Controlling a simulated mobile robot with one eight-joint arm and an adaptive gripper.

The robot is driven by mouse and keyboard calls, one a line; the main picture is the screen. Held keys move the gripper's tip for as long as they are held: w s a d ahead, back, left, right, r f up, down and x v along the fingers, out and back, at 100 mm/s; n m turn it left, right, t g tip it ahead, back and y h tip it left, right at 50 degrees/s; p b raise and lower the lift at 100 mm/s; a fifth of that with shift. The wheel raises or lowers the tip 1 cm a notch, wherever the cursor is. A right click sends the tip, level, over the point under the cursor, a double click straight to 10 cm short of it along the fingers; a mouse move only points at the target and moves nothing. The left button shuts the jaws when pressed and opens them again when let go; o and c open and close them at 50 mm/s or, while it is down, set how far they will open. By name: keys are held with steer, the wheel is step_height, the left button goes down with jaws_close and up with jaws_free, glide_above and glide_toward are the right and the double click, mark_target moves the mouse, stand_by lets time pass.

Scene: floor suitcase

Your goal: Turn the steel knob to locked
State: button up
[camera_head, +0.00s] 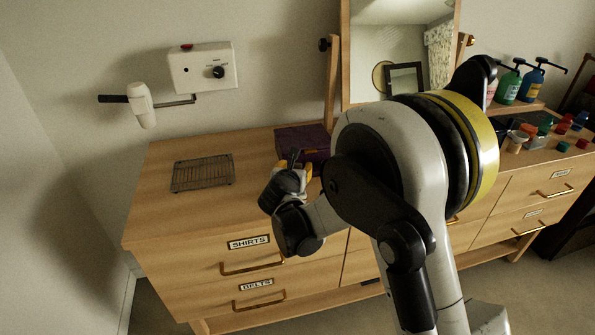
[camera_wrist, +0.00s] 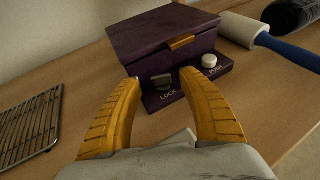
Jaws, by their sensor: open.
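A dark purple box (camera_wrist: 155,40) with a brass clasp sits on the wooden dresser top; it also shows in the head view (camera_head: 290,138), partly hidden behind my gripper. On its front ledge is a dark grey knob (camera_wrist: 162,82) above the word LOCK. A pale round button (camera_wrist: 209,61) labelled PUSH is to its right. My gripper (camera_wrist: 160,80) is open, its yellow fingers pointing at the ledge. In the wrist view the knob appears between the fingertips; I cannot tell whether they touch it. In the head view my gripper (camera_head: 299,166) is in front of the box.
A wire rack (camera_head: 202,173) lies left of the box. A lint roller (camera_wrist: 245,31) with a blue handle lies right of it. A white wall unit (camera_head: 202,67) with a black knob hangs above. A mirror (camera_head: 400,40) and bottles (camera_head: 508,86) stand further right. Dresser top beside the rack is clear.

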steer(key=shift+w+d+f, duration=0.15)
steer(key=shift+w+f, duration=0.1)
steer(key=shift+w, duration=0.35)
jaws_close()
steer(key=shift+a+m+h, duration=0.2)
steer(key=shift+m+h, duration=0.5)
steer(key=shift+h, duration=0.1)
steer(key=shift+m+g+h, duration=0.4)
steer(key=shift+m+h, duration=0.4)
steer(key=shift+h, duration=0.1)
jaws_free()
steer(key=shift+d, duration=0.1)
